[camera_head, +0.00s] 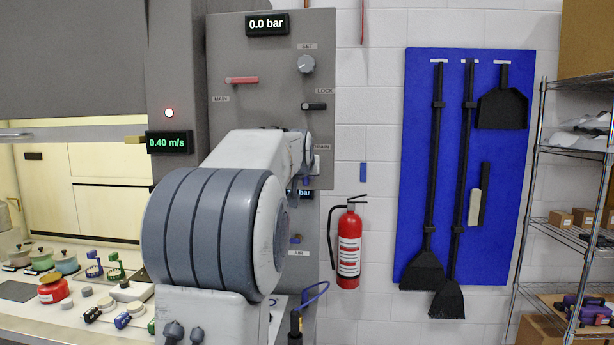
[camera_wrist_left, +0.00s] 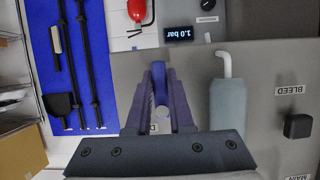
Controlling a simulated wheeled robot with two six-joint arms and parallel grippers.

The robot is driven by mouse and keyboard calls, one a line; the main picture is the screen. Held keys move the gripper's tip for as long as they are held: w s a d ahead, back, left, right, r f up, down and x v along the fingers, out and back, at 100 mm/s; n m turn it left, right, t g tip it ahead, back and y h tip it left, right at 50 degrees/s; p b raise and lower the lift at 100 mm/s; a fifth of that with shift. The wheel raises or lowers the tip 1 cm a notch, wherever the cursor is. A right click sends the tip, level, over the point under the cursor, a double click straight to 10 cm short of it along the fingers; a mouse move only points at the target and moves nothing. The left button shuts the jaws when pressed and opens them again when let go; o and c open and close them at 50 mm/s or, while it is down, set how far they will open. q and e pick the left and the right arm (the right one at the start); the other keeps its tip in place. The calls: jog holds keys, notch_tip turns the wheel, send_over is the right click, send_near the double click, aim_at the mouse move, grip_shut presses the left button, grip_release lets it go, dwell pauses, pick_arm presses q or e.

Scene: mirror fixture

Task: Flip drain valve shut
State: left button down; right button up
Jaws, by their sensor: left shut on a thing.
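The drain valve is mostly hidden behind my arm in the head view, beside a partly covered label reading "RAIN" (camera_head: 322,148). In the left wrist view a blue lever handle (camera_wrist_left: 158,72) stands between the finger tips, with a pale round part (camera_wrist_left: 173,97) just below it. My left gripper (camera_wrist_left: 160,90) is shut on this blue handle, its two purple fingers on either side. In the head view only a bit of my left gripper (camera_head: 306,182) shows at the panel. The right gripper is in neither view.
A grey cylinder with a white bent pipe (camera_wrist_left: 229,105) stands close beside the gripper. A fire extinguisher (camera_head: 349,245) hangs to the right.

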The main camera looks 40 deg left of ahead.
pick_arm(q)
jog(key=c, duration=0.8)
grip_release()
jog(key=b+v, duration=0.3)
jog(key=v, duration=0.7)
jog(key=shift+s+b, duration=0.2)
jog(key=shift+b, duration=0.2)
jog(key=shift+d, duration=0.15)
